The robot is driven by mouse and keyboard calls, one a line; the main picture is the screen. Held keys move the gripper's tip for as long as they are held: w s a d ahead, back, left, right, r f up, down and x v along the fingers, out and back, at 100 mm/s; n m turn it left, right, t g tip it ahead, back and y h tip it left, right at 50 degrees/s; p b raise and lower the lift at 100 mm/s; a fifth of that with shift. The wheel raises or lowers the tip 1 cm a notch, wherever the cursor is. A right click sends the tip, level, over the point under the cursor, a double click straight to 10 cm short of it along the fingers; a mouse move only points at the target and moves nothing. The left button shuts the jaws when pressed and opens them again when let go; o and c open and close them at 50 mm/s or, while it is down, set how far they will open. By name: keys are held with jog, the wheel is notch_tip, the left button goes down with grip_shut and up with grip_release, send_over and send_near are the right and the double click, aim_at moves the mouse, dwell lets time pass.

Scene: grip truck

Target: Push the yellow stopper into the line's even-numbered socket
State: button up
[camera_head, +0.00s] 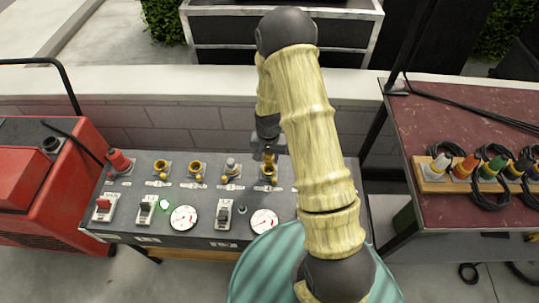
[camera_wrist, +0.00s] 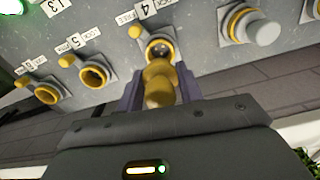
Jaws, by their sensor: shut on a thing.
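My gripper (camera_wrist: 160,88) is shut on the yellow stopper (camera_wrist: 160,86), which shows between its two fingers in the wrist view. The stopper's front end is close to the socket marked 4 (camera_wrist: 160,48). Part of that socket's mouth shows beyond the stopper, and I cannot tell whether they touch. In the head view my gripper (camera_head: 267,150) is over the panel (camera_head: 135,170), and the yellow at its tip blends with the socket below. An open yellow-ringed socket marked 5 (camera_wrist: 94,75) is left of it in the wrist view, and another open socket (camera_wrist: 47,93) is further left.
A grey stopper (camera_head: 232,165) fills the neighbouring socket, and a red one (camera_head: 119,161) stands at the panel's left. Gauges (camera_head: 183,218) and switches (camera_head: 146,209) line the front. A red cart (camera_head: 50,175) is left; a table (camera_head: 440,120) with coloured plugs is right.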

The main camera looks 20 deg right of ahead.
aim_at(269, 165)
jog(key=shift+f+b, duration=0.35)
jog(key=shift+f, duration=0.35)
jog(key=shift+f+b, duration=0.3)
jog(key=shift+f, duration=0.4)
dwell(0.6)
jog(key=shift+s, duration=0.1)
dwell(0.6)
jog(key=shift+f, duration=0.1)
jog(key=shift+f+b, duration=0.7)
jog(key=shift+f, duration=0.35)
dwell(0.5)
jog(key=o, duration=1)
jog(key=shift+o, duration=0.4)
jog(key=shift+s+d, duration=0.1)
jog(key=shift+d, duration=0.05)
